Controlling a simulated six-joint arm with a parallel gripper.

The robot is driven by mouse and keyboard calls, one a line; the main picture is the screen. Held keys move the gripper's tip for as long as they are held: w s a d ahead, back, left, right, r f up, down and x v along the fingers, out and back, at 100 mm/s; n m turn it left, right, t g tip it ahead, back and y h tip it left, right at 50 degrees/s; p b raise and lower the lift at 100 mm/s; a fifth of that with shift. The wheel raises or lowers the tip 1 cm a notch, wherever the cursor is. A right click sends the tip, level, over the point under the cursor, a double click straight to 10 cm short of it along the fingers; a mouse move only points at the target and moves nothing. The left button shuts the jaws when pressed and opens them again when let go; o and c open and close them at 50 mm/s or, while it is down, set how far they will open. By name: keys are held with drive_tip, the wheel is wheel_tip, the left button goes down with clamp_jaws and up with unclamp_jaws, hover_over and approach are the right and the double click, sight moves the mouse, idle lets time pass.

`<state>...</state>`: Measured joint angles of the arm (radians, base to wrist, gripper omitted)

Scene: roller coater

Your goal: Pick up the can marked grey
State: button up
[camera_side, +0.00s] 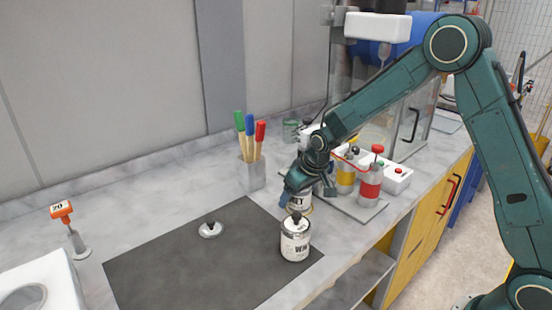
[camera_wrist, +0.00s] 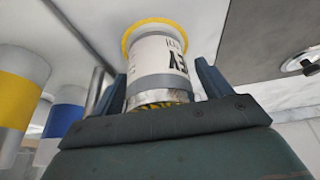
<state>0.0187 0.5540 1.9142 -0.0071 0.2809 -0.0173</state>
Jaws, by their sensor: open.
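A white can (camera_wrist: 158,55) with a grey band and a yellow rim shows large in the wrist view. Its label is partly turned away, and I can read only the letters "EY". The can also shows in the side view (camera_side: 301,201), partly hidden under my gripper. My gripper (camera_side: 300,187) is low over this can, and its two blue fingers (camera_wrist: 163,85) stand open on either side of it. I cannot tell whether either finger touches it.
Another white can (camera_side: 295,243) with a "W" label and black knob stands on the dark mat (camera_side: 180,270). A knobbed lid (camera_side: 210,230) lies on the mat. Brushes stand in a grey holder (camera_side: 252,173). Red and yellow-banded containers (camera_side: 370,186) stand close right of my gripper.

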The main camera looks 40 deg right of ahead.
drive_tip(key=c, duration=1.3)
drive_tip(key=shift+r, duration=0.1)
drive_tip(key=shift+s+r, duration=0.8)
drive_tip(key=shift+s, duration=0.05)
drive_tip(key=s+r, duration=0.2)
drive_tip(key=s, duration=0.2)
drive_tip(key=s+r, duration=0.2)
drive_tip(key=s, duration=0.2)
drive_tip(key=s+r, duration=0.2)
drive_tip(key=s, duration=0.2)
drive_tip(key=shift+s+r, duration=0.1)
drive_tip(key=shift+s, duration=0.05)
